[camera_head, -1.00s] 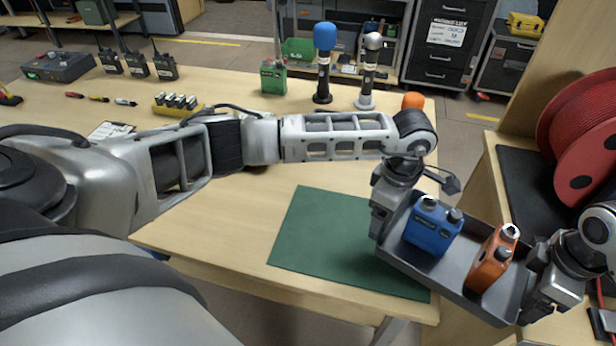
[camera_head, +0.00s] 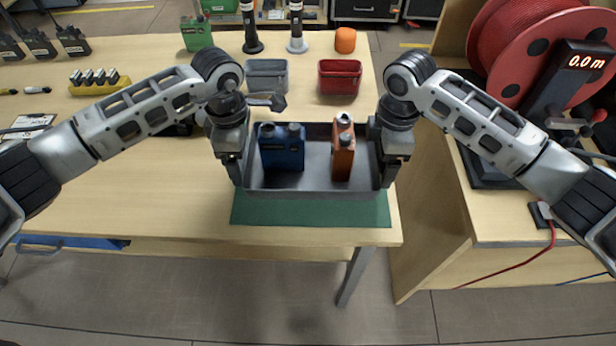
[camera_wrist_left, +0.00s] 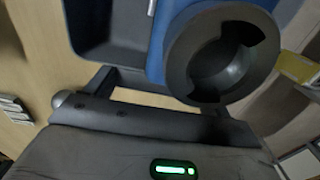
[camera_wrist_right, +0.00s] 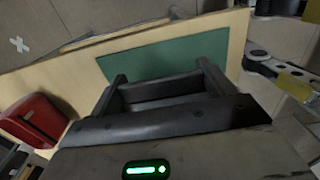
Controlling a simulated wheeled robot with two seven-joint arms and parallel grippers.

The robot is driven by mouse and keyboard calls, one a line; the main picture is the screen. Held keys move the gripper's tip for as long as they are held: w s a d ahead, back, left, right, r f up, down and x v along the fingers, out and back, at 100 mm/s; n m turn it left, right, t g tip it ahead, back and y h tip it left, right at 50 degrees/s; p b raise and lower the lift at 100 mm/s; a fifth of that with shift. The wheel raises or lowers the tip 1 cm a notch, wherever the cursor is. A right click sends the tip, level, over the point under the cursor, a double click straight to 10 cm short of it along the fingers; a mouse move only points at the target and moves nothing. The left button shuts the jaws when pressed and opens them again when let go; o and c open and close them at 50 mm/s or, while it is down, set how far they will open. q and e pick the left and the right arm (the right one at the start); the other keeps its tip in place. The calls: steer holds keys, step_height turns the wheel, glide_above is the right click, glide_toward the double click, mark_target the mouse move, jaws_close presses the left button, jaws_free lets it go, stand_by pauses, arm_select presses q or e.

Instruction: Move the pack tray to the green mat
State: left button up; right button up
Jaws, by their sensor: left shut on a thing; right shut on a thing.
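The grey pack tray (camera_head: 312,189) holds a blue pack (camera_head: 282,150) and an orange pack (camera_head: 343,152). It is level in the head view and covers the far part of the green mat (camera_head: 310,212); I cannot tell whether it touches the mat. My left gripper (camera_head: 236,172) is shut on the tray's left end. My right gripper (camera_head: 386,172) is shut on the tray's right end. The left wrist view shows part of the blue pack (camera_wrist_left: 155,45) close up. The right wrist view shows the green mat (camera_wrist_right: 170,57) beyond the right gripper's fingers.
A grey bin (camera_head: 266,76) and a red bin (camera_head: 340,78) stand behind the tray. An orange object (camera_head: 345,40) is behind them. A green pack (camera_head: 196,34) stands at the back left. A red cable reel (camera_head: 525,45) stands at the right. The table's front edge is just before the mat.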

arm_select(q)
steer(key=shift+f, duration=0.15)
arm_select(e)
steer(key=shift+f, duration=0.15)
arm_select(q)
step_height(320, 180, down, 4)
steer(key=b, duration=0.4)
steer(key=shift+f+b, duration=0.2)
steer(key=shift+b, duration=0.2)
arm_select(e)
step_height(320, 180, down, 4)
steer(key=shift+f, duration=0.2)
arm_select(q)
steer(key=o, duration=0.7)
steer(key=shift+f, duration=0.1)
arm_select(e)
steer(key=o, duration=0.7)
steer(key=shift+f, duration=0.1)
arm_select(q)
steer(key=o, duration=0.3)
arm_select(e)
steer(key=o, duration=0.3)
arm_select(q)
step_height(320, 180, up, 12)
arm_select(e)
step_height(320, 180, up, 12)
steer(key=shift+r, duration=0.15)
